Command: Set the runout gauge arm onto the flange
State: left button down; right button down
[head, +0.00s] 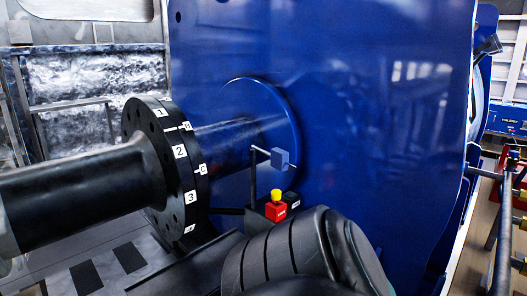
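The flange (176,165) is a black disc on a thick dark shaft (85,185), at left in the head view. White tags with numbers and letters sit around its rim, with 1, 2 and 3 on the near side. The runout gauge looks to be the small blue-grey block (280,158) on a thin pale rod, carried by a dark upright post (253,180). The rod's left end is near the flange rim; I cannot tell whether they touch. A dark ribbed arm part of mine crosses the bottom centre and hides the lower post area. Neither gripper shows.
A large blue motor housing (380,110) fills the middle and right. A red box with a yellow button (276,206) stands by the post, beside a small dark labelled box (293,200). Railings (505,220) stand at right. Striped floor shows at lower left.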

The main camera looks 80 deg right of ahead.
aim_at(279, 158)
jog(key=z, duration=2.65)
jog(key=i+j, duration=0.2)
jog(key=i, duration=0.25)
jog(key=i+j+z, duration=0.15)
jog(key=i, duration=0.3)
jog(key=j+z, duration=0.1)
jog(key=z, duration=1.1)
